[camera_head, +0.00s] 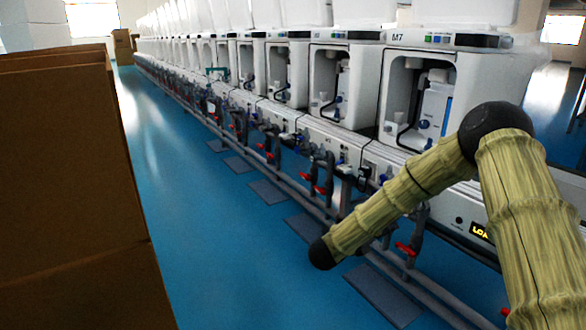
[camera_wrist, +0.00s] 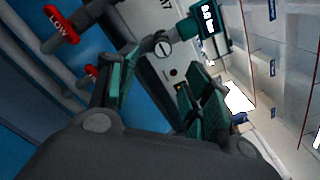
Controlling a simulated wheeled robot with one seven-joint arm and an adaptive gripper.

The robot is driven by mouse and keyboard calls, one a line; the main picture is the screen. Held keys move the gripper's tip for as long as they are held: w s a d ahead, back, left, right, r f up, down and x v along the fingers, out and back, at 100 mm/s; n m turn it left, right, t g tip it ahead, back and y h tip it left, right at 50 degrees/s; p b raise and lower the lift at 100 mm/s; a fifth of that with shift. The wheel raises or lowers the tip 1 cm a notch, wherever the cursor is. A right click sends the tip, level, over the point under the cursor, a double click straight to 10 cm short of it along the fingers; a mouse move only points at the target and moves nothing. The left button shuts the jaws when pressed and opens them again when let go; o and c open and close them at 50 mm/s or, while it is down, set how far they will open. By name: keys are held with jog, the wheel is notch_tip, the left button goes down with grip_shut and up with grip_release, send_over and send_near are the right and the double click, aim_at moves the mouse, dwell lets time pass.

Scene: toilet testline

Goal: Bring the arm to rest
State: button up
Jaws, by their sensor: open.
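In the wrist view my gripper (camera_wrist: 160,78) shows two teal fingers spread apart with nothing held between them. In the head view my arm, in a yellow-green ribbed cover, rises at the right, bends at a black joint and slopes down to the left in front of the test line. I cannot make out the gripper in the head view.
The test line (camera_head: 393,38) of white machines runs into the distance, with grey pipes and red valve handles (camera_head: 405,249) low in front. Cardboard boxes (camera_head: 70,190) stand at the left. The blue floor (camera_head: 215,225) between is clear. A red LOW handle (camera_wrist: 60,24) shows in the wrist view.

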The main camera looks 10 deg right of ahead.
jog(key=s+a+f+n+t+y+p, duration=0.1)
jog(key=s+a+f+n+y+p, duration=0.1)
jog(key=s+a+f+n+y, duration=0.7)
jog(key=s+a+f+n+t+y+p, duration=0.25)
jog(key=s+a+f+n, duration=0.25)
jog(key=f+n, duration=0.85)
jog(key=s+a+f+n+g+y+p, duration=0.25)
jog(key=s+n+g, duration=0.45)
jog(key=s, duration=1)
jog(key=s+a+f+n+g+y+p, duration=0.1)
jog(key=s+f+n+g+y+p, duration=0.2)
jog(key=s+n, duration=1.05)
jog(key=s+r+m+p, duration=0.1)
jog(key=s+r+p, duration=0.1)
jog(key=r+p, duration=1.6)
jog(key=s+r+m+p, duration=0.2)
jog(key=r+p, duration=1.6)
jog(key=r, duration=0.2)
